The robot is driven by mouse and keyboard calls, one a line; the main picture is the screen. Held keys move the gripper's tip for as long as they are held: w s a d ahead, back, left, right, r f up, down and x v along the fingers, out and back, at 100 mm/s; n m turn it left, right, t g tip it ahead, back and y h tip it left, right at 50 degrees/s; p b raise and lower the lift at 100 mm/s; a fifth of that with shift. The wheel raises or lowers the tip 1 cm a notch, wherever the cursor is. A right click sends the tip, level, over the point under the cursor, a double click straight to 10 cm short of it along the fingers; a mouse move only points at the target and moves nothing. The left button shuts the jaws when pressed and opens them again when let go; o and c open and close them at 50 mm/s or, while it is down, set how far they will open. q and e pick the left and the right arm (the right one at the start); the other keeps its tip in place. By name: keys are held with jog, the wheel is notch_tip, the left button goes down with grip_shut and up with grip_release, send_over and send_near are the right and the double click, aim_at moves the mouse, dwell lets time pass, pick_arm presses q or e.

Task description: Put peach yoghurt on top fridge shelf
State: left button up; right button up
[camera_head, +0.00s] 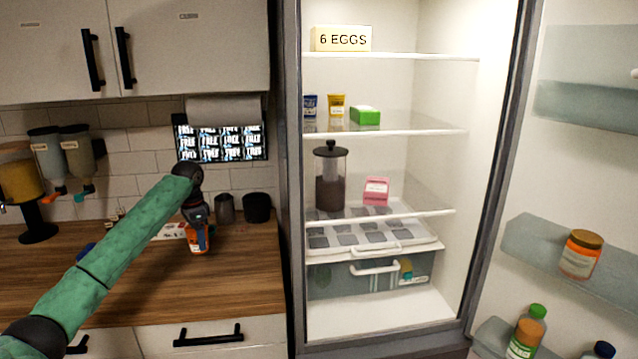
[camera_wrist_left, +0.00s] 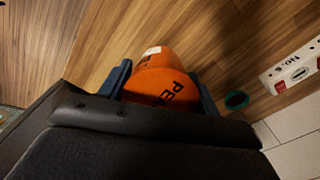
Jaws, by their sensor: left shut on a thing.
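The peach yoghurt (camera_head: 198,241) is a small orange tub at the counter, left of the fridge. My left gripper (camera_head: 197,219) comes down on it from above and is shut on it. In the left wrist view the tub (camera_wrist_left: 162,86), with "PE" in dark letters, sits between the two fingers. I cannot tell whether it rests on the counter or hangs just above it. The top fridge shelf (camera_head: 430,57) holds a "6 EGGS" box (camera_head: 342,39) at its left and is bare to the right. My right gripper is not in view.
The fridge stands open, its door (camera_head: 590,180) swung right. A French press (camera_head: 331,178) and pink carton (camera_head: 376,190) stand lower. Dark cups (camera_head: 257,207) stand beside my gripper.

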pick_arm(q)
jog(key=n, duration=0.4)
jog(key=shift+w+d+r, duration=0.1)
jog(key=shift+w+d, duration=0.05)
jog(key=shift+d+r+n, duration=0.2)
jog(key=shift+d+n, duration=0.1)
jog(key=shift+n, duration=0.3)
jog(key=s+d+r+n, duration=0.3)
jog(key=d+r+n, duration=0.15)
jog(key=d, duration=0.25)
jog(key=s+d+f+n, duration=0.2)
jog(key=s+d+f, duration=0.2)
jog(key=s+d, duration=0.45)
jog(key=s+d+f+m, duration=0.1)
jog(key=s+d+f, duration=0.1)
jog(key=s+f, duration=0.7)
jog(key=s+d+f+m, duration=0.1)
jog(key=s+d+f, duration=0.2)
jog(key=s+f, duration=0.5)
jog(key=shift+s+f, duration=0.35)
jog(key=shift+s, duration=0.05)
jog(key=shift+f, duration=0.1)
